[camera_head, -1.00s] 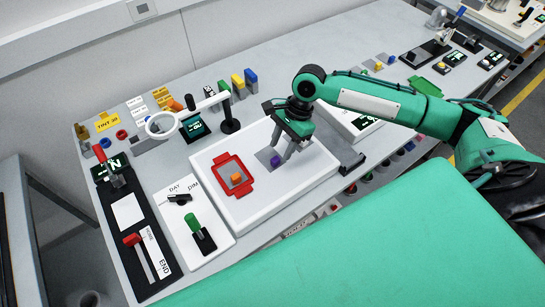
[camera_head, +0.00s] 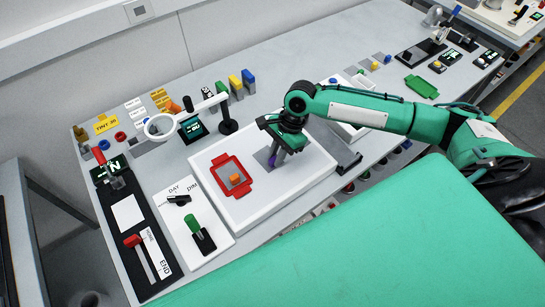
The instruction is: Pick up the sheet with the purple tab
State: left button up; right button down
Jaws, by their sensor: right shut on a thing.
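The sheet (camera_head: 261,156) is a small grey square lying on the white light panel (camera_head: 315,174). Its purple tab (camera_head: 271,163) shows at the fingertips. My right gripper (camera_head: 275,157) is shut on the purple tab, pointing down over the panel. The fingers and hand hide part of the sheet and the tab. The sheet looks flat at panel level; I cannot tell whether it is lifted at all. My left gripper is not in view.
A red frame (camera_head: 247,183) around a grey sheet with an orange tab (camera_head: 235,179) lies to the left on the panel. A ring magnifier (camera_head: 160,127) on a stand (camera_head: 228,126) rises behind.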

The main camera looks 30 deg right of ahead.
jog(key=shift+r, duration=0.1)
notch_tip(320, 180, up, 20)
jog(key=b, duration=0.2)
jog(key=shift+w+a, duration=0.1)
dwell(0.3)
